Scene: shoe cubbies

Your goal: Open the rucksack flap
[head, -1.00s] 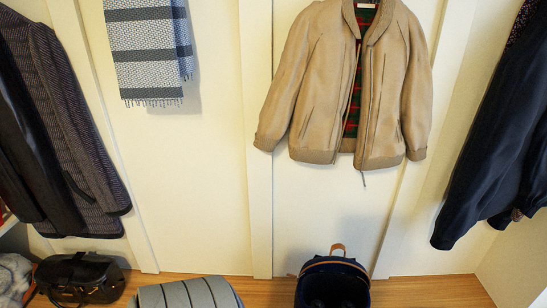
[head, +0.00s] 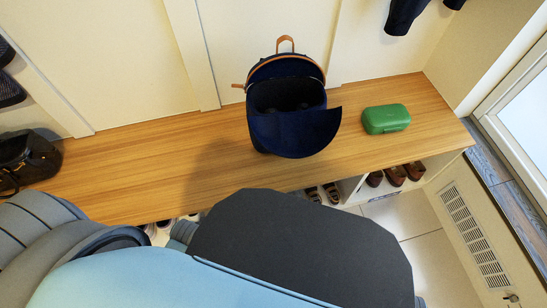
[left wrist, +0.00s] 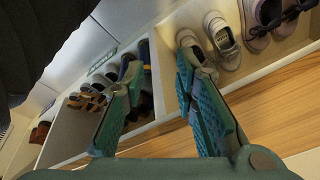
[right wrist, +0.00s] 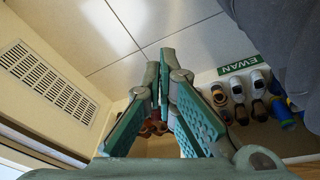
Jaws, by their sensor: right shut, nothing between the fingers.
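The dark navy rucksack (head: 287,70) stands on the wooden bench in the head view, with tan trim and a tan top loop. Its mouth is open and its dark inside shows. The flap (head: 300,136) hangs folded forward over its front. My left gripper (left wrist: 160,62) is open and empty in the left wrist view, with shoes in the cubbies beyond it. My right gripper (right wrist: 161,62) is shut and empty in the right wrist view, above the floor and shoes. The rucksack shows in neither wrist view.
A green case (head: 386,119) lies on the bench (head: 130,160) right of the rucksack. A black bag (head: 27,158) is at the far left. Shoes (head: 396,175) sit in cubbies below. A vented wall panel (head: 474,236) stands at right. My arm parts hide the lower foreground.

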